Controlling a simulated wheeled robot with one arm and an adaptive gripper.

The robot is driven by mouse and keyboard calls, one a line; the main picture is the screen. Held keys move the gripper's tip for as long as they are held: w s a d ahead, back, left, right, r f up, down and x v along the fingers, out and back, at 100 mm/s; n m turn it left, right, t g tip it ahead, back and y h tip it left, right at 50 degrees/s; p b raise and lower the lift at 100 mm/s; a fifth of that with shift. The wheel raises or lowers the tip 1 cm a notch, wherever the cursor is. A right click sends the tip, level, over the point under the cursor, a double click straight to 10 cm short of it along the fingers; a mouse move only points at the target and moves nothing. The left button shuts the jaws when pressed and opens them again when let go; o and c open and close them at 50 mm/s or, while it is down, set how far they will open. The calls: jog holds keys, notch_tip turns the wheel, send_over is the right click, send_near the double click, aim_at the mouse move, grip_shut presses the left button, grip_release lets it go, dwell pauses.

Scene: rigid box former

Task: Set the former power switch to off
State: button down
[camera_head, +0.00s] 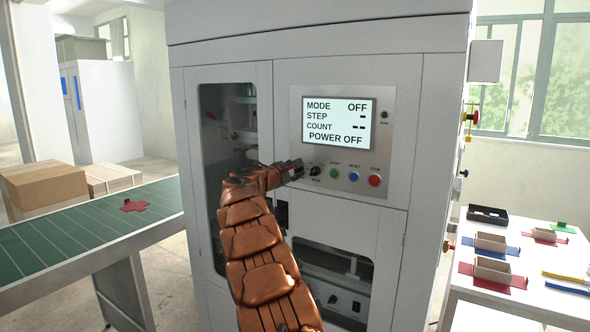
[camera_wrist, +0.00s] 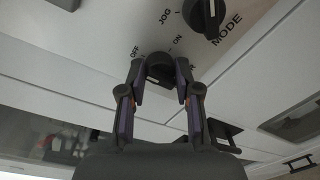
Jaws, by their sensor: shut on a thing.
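The white former (camera_head: 345,205) stands in front of me with its control panel. Its screen (camera_head: 338,121) reads MODE OFF and POWER OFF, with dashes for STEP and COUNT. In the wrist view the dark power switch knob (camera_wrist: 158,62) sits between OFF and ON labels; I cannot tell exactly where it points. My gripper (camera_wrist: 160,70) is shut on this knob, one finger on each side. In the head view my gripper (camera_head: 295,168) reaches the panel's lower left and hides the knob. The black mode knob (camera_wrist: 204,17) is close beside it, up and right.
Green (camera_head: 334,173), blue (camera_head: 353,176) and red (camera_head: 375,180) buttons line the panel right of my gripper. A green conveyor (camera_head: 75,235) with a red flat blank stands left. A white table (camera_head: 470,302) with small trays stands right.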

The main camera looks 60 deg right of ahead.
dwell(0.3)
jog(key=c, duration=0.8)
grip_release()
jog(key=shift+a+r, duration=0.15)
jog(key=shift+a, duration=0.45)
jog(key=a, duration=1)
jog(key=shift+s+a+r, duration=0.2)
jog(key=shift+a+r, duration=0.1)
jog(key=shift+a, duration=0.1)
jog(key=shift+a, duration=0.1)
jog(key=s+a+f+m+y, duration=0.2)
jog(key=s+a+f+y, duration=0.3)
jog(key=a, duration=1.3)
jog(key=s+a+f+m+g+y, duration=0.1)
jog(key=s+a+f+m+y, duration=0.2)
jog(key=s+a+f+y, duration=0.3)
jog(key=s+a+f+m+g+y, duration=0.1)
jog(key=s+a+f+y, duration=0.5)
jog(key=s+a+f, duration=0.7)
jog(key=shift+s+a+f+m, duration=0.1)
jog(key=shift+s+a+m, duration=0.15)
jog(key=shift+s+a, duration=2.1)
jog(key=shift+s+a+m, duration=0.2)
jog(key=shift+s+a, duration=0.75)
jog(key=shift+a, duration=2.8)
jog(key=shift+s+a+f+m, duration=0.1)
jog(key=shift+s+a+m, duration=0.15)
jog(key=shift+s+a, duration=2.1)
